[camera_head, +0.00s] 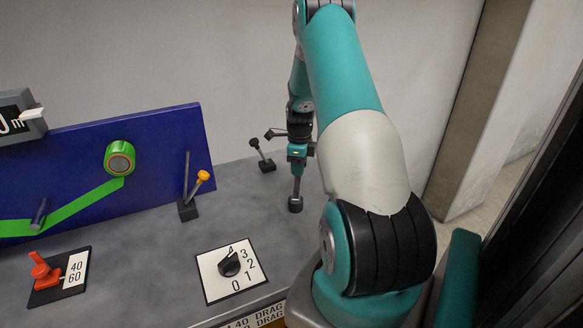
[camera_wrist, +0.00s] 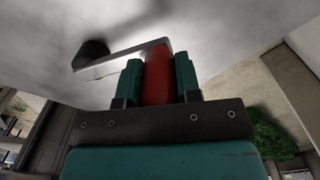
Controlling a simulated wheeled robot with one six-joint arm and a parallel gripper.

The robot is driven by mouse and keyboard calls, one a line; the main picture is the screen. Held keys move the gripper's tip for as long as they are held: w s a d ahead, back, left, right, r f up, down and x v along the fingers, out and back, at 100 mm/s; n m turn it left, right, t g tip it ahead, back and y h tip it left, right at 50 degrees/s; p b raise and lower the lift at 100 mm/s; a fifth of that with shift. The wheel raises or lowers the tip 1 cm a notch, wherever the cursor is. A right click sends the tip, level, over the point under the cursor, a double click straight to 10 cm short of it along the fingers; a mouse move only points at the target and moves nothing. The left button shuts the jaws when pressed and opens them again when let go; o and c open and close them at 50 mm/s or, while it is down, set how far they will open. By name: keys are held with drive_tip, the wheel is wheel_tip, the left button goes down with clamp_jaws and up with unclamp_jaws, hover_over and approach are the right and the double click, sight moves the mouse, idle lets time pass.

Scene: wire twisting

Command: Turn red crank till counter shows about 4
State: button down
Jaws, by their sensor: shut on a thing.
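The red crank handle (camera_wrist: 157,75) stands between the two green fingers of my gripper (camera_wrist: 158,80) in the wrist view, and the gripper is shut on it. A grey crank arm (camera_wrist: 122,60) runs left from the handle to a black hub (camera_wrist: 92,54). In the head view my gripper (camera_head: 297,152) is low at the back of the bench, and I cannot make out the red handle there. The counter (camera_head: 18,118) is cut off by the left edge. Only a "0" and an "m" show, so its full reading cannot be told.
A dial (camera_head: 229,263) marked 0 to 4, an orange lever (camera_head: 200,180), a black-knobbed lever (camera_head: 262,155) and a red switch (camera_head: 43,272) stand on the grey bench. My arm covers the right side.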

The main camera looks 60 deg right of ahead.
drive_tip(key=shift+s+d, duration=0.35)
drive_tip(key=shift+s, duration=0.4)
drive_tip(key=c, duration=0.8)
unclamp_jaws()
drive_tip(key=shift+s, duration=0.1)
drive_tip(key=shift+r, duration=0.15)
wheel_tip(320, 180, up, 17)
drive_tip(key=b, duration=0.2)
drive_tip(key=shift+r, duration=0.1)
idle(0.9)
